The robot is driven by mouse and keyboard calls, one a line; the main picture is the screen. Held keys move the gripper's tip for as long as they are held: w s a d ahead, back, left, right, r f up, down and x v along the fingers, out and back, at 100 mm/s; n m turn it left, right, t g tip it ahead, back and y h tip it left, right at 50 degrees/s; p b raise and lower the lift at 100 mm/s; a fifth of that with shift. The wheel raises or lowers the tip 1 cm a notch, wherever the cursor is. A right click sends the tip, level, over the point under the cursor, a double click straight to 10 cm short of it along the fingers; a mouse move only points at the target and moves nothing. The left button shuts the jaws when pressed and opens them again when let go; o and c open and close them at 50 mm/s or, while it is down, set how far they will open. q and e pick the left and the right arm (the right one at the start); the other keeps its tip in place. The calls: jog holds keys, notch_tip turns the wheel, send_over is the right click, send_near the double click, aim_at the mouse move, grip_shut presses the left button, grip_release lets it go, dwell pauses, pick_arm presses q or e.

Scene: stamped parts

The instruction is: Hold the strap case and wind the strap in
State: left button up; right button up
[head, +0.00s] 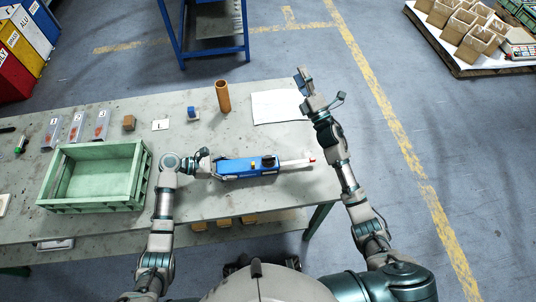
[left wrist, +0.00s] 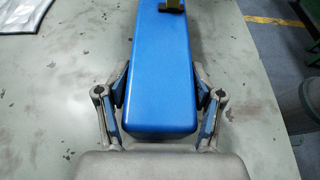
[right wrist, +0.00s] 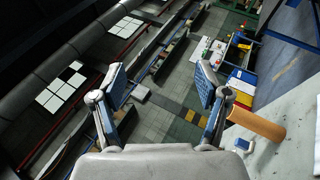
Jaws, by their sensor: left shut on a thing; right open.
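The blue strap case (head: 240,167) lies on the grey table in the head view, with a dark knob (head: 268,161) on its top. My left gripper (head: 212,164) is shut on the case's left end. In the left wrist view the case (left wrist: 160,75) sits between both fingers of that gripper (left wrist: 161,112). My right gripper (head: 304,88) is open and empty, raised near the table's right edge. In the right wrist view its fingers (right wrist: 160,88) are wide apart.
A green crate (head: 148,165) stands left of my left arm. A brown tube (head: 222,97), a small blue item (head: 193,113) and a white sheet (head: 278,106) are behind the case. The table right of the white sheet and around the strap end is clear.

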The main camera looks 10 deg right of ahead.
jog(key=s+a+r+n+g+y, duration=0.3)
jog(key=a+r+n+g+y, duration=0.15)
jog(key=a+n+y, duration=0.35)
jog(key=s+a+r+n+g+y, duration=0.3)
jog(key=a+n+g+y, duration=0.3)
jog(key=n, duration=0.4)
jog(key=s+a+f+n+g+h, duration=0.25)
jog(key=s+a+n+g, duration=0.55)
jog(key=a+n+g, duration=0.6)
jog(key=n+t+h, duration=0.2)
jog(key=n+h, duration=1.3)
jog(key=h, duration=0.5)
send_over(268, 157)
notch_tip(268, 157, down, 13)
jog(key=shift+y, duration=0.25)
notch_tip(268, 157, down, 12)
jog(key=shift+w+r, duration=0.1)
jog(key=shift+r, duration=0.1)
